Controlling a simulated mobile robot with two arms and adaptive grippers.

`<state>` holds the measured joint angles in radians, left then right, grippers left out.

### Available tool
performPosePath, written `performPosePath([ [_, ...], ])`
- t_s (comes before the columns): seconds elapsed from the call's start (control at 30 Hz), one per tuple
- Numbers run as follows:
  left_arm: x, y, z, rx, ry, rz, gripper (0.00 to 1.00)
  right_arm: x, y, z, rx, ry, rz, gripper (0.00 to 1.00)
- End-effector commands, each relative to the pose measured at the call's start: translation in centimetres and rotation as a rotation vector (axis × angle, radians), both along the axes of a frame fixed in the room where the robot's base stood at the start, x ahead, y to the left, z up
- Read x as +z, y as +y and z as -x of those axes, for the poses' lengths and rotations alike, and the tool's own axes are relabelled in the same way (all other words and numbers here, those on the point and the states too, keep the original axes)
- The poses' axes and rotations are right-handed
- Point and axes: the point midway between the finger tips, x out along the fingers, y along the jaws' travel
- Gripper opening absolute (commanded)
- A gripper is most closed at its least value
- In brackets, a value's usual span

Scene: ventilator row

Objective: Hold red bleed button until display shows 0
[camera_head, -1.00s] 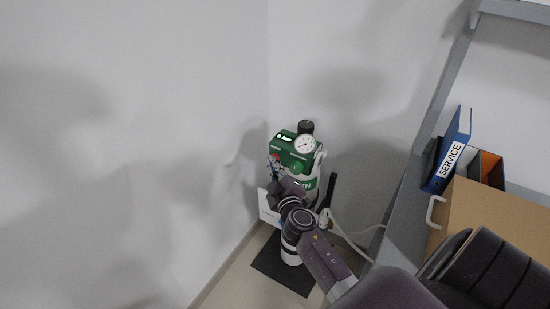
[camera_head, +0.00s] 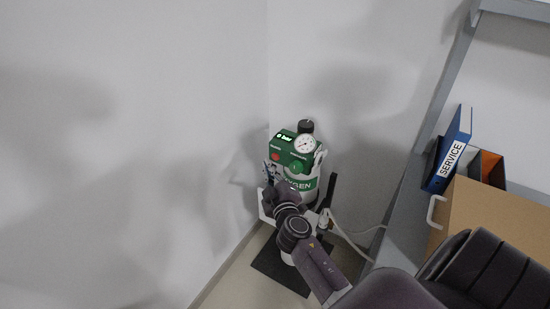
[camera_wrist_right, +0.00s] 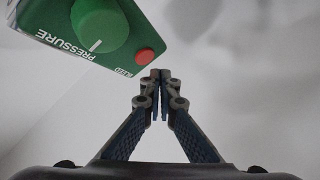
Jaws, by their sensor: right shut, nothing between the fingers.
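The green oxygen unit (camera_head: 294,168) stands in the corner, with a lit display (camera_head: 284,137) on top that appears to read "0 bar", though it is small. The red bleed button (camera_head: 276,156) is uncovered on its front. In the right wrist view the red button (camera_wrist_right: 145,56) sits beside a green pressure knob (camera_wrist_right: 98,22). My right gripper (camera_head: 268,173) is just below and left of the button. In the wrist view its closed fingertips (camera_wrist_right: 160,74) hold nothing and look apart from the button. My left gripper is not in view.
A round white gauge (camera_head: 304,144) with a black knob (camera_head: 306,127) tops the unit. A black mat (camera_head: 280,268) lies on the floor. At right, a grey shelf (camera_head: 396,222) carries a blue SERVICE binder (camera_head: 453,150) and a cardboard box (camera_head: 490,222). Walls close in behind.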

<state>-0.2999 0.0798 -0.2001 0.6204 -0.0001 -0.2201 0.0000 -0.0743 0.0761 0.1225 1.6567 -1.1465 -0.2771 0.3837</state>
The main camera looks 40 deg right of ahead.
Motion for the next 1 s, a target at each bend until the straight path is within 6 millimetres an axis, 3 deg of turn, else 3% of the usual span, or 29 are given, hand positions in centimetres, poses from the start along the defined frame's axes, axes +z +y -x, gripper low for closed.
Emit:
performPosePath([
  [0.4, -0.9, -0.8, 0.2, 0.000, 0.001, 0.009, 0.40, -0.1, 3.6, 1.5, 0.000, 0.000, 0.000, 0.00],
  [1.0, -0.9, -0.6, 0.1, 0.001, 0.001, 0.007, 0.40, 0.0, 3.8, 1.6, 0.000, 0.000, 0.001, 0.00],
])
